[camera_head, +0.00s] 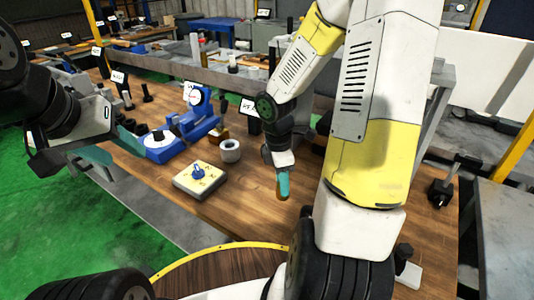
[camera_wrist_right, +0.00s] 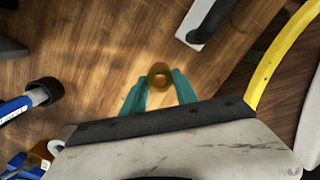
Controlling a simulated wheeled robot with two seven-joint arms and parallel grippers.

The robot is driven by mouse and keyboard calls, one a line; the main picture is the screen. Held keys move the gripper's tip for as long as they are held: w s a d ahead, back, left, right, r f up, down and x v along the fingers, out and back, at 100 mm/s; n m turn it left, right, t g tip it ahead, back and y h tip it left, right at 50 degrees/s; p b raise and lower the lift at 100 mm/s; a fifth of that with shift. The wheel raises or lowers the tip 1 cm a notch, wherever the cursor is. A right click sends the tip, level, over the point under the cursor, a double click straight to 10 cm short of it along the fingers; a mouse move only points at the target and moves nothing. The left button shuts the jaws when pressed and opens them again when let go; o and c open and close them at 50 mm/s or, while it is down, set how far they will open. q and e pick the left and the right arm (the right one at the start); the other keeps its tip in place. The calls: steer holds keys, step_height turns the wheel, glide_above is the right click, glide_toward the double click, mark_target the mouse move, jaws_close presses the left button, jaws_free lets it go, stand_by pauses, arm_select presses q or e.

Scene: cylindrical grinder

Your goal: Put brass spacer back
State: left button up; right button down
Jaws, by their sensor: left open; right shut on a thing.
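The brass spacer (camera_wrist_right: 160,73) is a small ring held between the teal fingertips of my right gripper (camera_wrist_right: 160,92). In the head view my right gripper (camera_head: 282,180) hangs over the middle of the wooden bench (camera_head: 255,205), with a bit of the brass spacer (camera_head: 286,197) showing at its tip. The gap between spacer and bench is hard to judge. My left gripper (camera_head: 112,146) is open at the left, by the bench's left edge, with nothing seen between its teal fingers.
A cream block with a blue knob (camera_head: 199,180) and a grey ring-shaped cylinder (camera_head: 230,150) stand left of my right gripper. A blue dial-gauge stand (camera_head: 185,125) is behind them. A dark-handled item (camera_head: 440,190) lies at the right. Bare wood lies in front.

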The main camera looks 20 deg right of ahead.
steer(key=w+d, duration=0.2)
steer(key=w, duration=0.2)
steer(key=w+d+f, duration=0.1)
steer(key=w+d, duration=0.1)
steer(key=w, duration=0.3)
steer(key=w+d+f, duration=0.1)
steer(key=w+d, duration=0.2)
steer(key=w, duration=0.2)
steer(key=shift+w, duration=0.2)
steer(key=shift+f, duration=1.6)
steer(key=c, duration=1.4)
jaws_free()
steer(key=shift+s+f, duration=0.1)
steer(key=shift+f, duration=0.05)
steer(key=o, duration=0.5)
steer(key=shift+c, duration=0.2)
